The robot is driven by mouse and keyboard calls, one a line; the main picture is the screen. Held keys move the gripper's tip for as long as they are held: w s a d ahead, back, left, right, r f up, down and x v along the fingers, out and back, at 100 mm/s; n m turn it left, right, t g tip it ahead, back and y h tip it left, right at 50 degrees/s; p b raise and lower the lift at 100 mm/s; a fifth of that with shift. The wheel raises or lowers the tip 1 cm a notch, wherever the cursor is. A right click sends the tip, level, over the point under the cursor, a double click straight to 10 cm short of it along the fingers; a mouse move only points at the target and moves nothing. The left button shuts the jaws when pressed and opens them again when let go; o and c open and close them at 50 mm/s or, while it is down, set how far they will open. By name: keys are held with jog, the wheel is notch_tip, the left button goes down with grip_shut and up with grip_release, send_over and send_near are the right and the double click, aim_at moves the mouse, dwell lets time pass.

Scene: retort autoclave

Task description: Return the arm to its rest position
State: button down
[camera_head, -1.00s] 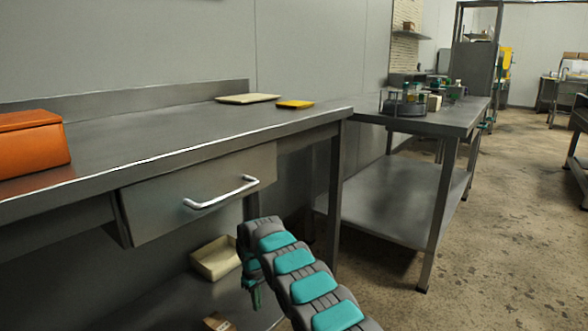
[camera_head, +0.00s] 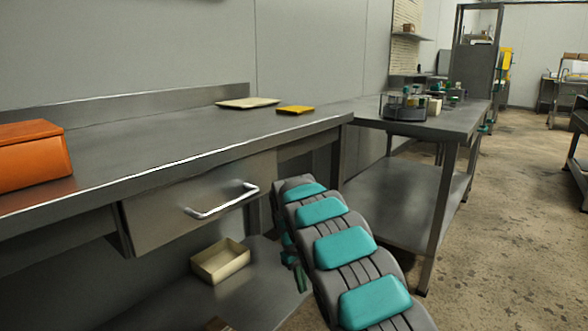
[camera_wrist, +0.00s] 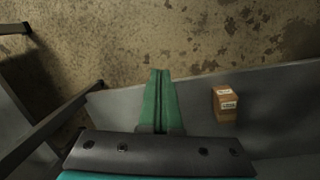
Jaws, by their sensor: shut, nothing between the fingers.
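My gripper (camera_wrist: 160,75) shows in the wrist view as two green fingers pressed together, with nothing between them. It points down over the edge of a grey lower shelf (camera_wrist: 275,90) and the stained floor. In the head view my grey and teal arm rises from the bottom right to just right of the drawer handle (camera_head: 222,201). Part of the green gripper (camera_head: 299,277) hangs below the arm there, largely hidden behind it. The drawer (camera_head: 190,210) under the steel table looks shut.
A cardboard box (camera_wrist: 225,104) stands on the lower shelf right of my gripper. A cream bin (camera_head: 220,262) sits on that shelf. An orange box (camera_head: 30,155) stands on the tabletop (camera_head: 150,140). A second table (camera_head: 455,125) is beyond. Open floor (camera_head: 500,230) lies to the right.

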jog(key=s+d+r+m+p, duration=0.1)
jog(key=s+d+r+m, duration=0.1)
jog(key=s+d+r, duration=0.4)
jog(key=s+d+r+m+p, duration=0.15)
jog(key=s+r, duration=0.25)
jog(key=s, duration=0.5)
jog(key=s+d+r+m, duration=0.1)
jog(key=s+d+r, duration=0.4)
jog(key=s, duration=0.2)
jog(key=s+m+g+y+p, duration=0.1)
jog(key=s+m+p, duration=0.1)
jog(key=s, duration=2.4)
jog(key=shift+s+d+f+g+y+p, duration=0.15)
jog(key=shift+s+f+g+y+p, duration=0.15)
jog(key=shift+s+p, duration=0.05)
